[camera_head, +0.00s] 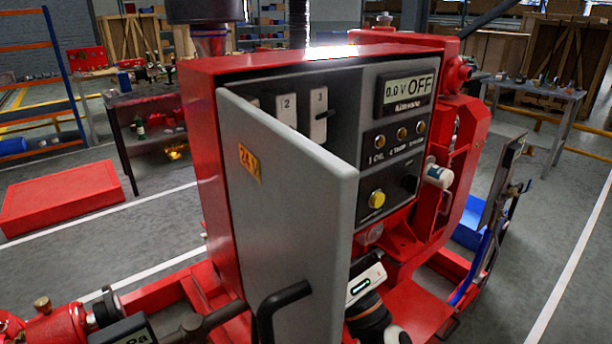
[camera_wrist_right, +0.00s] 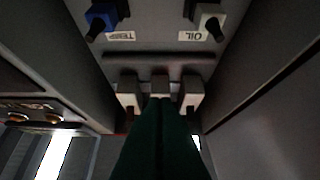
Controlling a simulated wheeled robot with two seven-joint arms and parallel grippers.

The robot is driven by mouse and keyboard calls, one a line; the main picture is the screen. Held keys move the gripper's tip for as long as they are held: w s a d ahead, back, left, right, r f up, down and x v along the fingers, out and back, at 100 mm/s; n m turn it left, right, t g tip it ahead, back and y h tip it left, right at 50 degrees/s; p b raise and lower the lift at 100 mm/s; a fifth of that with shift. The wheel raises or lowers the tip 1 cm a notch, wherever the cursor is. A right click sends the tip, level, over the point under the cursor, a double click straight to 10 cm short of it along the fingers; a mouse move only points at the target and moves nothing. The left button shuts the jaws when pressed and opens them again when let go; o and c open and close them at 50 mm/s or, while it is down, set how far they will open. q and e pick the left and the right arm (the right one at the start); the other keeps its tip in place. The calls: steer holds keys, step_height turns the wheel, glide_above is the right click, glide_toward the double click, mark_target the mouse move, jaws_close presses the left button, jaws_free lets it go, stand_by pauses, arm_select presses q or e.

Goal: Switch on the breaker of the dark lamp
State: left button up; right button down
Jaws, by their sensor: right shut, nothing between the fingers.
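A row of white breakers stands inside the open cabinet: breaker 3 (camera_head: 318,127) with a dark lever sticking out, breaker 2 (camera_head: 286,106), and another at left (camera_head: 253,102), mostly hidden by the door. Three amber lamps (camera_head: 402,133) sit on the panel beside them; I cannot tell which is dark. In the right wrist view, three pale blocks (camera_wrist_right: 129,96) form a row. My right gripper (camera_wrist_right: 160,103) is shut and empty, its dark fingers overlapping the middle block; contact is unclear. In the head view the door hides its fingers. My left gripper is not in view.
The grey cabinet door (camera_head: 285,190), marked 24 V, stands open toward me with a black handle (camera_head: 285,298).

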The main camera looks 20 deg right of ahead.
steer(key=w+a+r+p, duration=0.2)
steer(key=w+r+p, duration=0.3)
steer(key=r, duration=0.5)
steer(key=shift+p, duration=1.2)
steer(key=shift+w, duration=0.1)
steer(key=shift+d, duration=0.15)
